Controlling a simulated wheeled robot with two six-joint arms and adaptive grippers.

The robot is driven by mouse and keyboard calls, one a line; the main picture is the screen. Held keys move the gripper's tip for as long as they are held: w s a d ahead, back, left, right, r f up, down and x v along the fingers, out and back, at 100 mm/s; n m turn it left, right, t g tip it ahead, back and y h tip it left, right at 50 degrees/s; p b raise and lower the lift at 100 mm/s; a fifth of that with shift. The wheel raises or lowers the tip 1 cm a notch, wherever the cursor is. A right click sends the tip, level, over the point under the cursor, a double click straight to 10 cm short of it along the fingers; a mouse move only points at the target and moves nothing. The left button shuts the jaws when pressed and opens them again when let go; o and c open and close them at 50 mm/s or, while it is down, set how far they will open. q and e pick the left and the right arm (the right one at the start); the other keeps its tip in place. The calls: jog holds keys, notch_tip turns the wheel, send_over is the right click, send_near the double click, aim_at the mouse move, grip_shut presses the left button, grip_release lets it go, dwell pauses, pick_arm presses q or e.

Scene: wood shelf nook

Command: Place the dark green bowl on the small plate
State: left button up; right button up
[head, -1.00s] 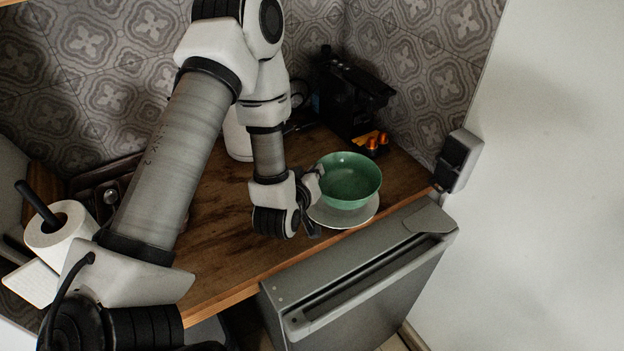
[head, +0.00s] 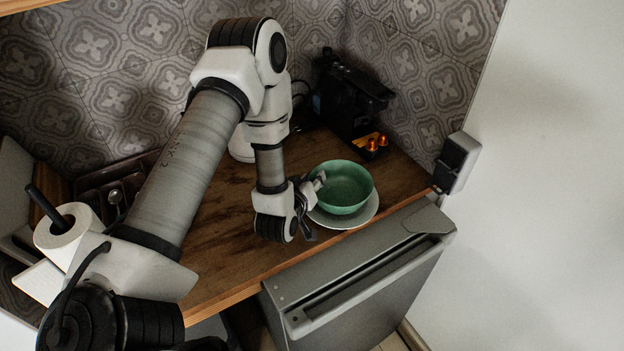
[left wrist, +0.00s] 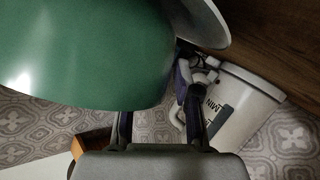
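The dark green bowl (head: 345,188) is upright over the small white plate (head: 358,219), at the right of the wooden counter. I cannot tell whether its base touches the plate. My left gripper (head: 314,200) is at the bowl's left side, with one finger at the rim. In the left wrist view the bowl (left wrist: 80,55) fills the upper left, and the plate's edge (left wrist: 208,22) shows beside it. The left gripper's fingers (left wrist: 155,110) are partly closed at the bowl wall; one fingertip is hidden behind the bowl. My right gripper is not in view.
A black coffee machine (head: 348,95) and orange capsules (head: 376,142) stand behind the bowl. A white container (left wrist: 240,105) is beyond the fingers in the wrist view. A paper roll (head: 68,235) is at the left. The counter's front edge and grey dishwasher door (head: 350,285) are close to the plate.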

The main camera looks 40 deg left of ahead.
pick_arm(q)
jog(key=shift+r, duration=0.2)
jog(key=shift+s+d, duration=0.1)
jog(key=shift+s, duration=0.25)
jog(key=b+v, duration=0.1)
jog(key=v, duration=0.2)
jog(key=shift+s+d, duration=0.1)
jog(key=shift+s, duration=0.15)
jog(key=shift+s+d+r+p, duration=0.25)
jog(key=shift+s+r, duration=0.2)
jog(key=shift+s, duration=0.15)
jog(key=shift+s+d+r+p, duration=0.1)
jog(key=shift+s+r+p, duration=0.15)
jog(key=shift+s+r, duration=0.3)
jog(key=p+v, duration=0.1)
jog(key=p, duration=0.1)
jog(key=p+v, duration=0.1)
jog(key=v, duration=0.1)
jog(key=p+v, duration=0.2)
jog(key=shift+s+f+p, duration=0.1)
jog(key=shift+f+p, duration=0.2)
jog(key=shift+f, duration=0.05)
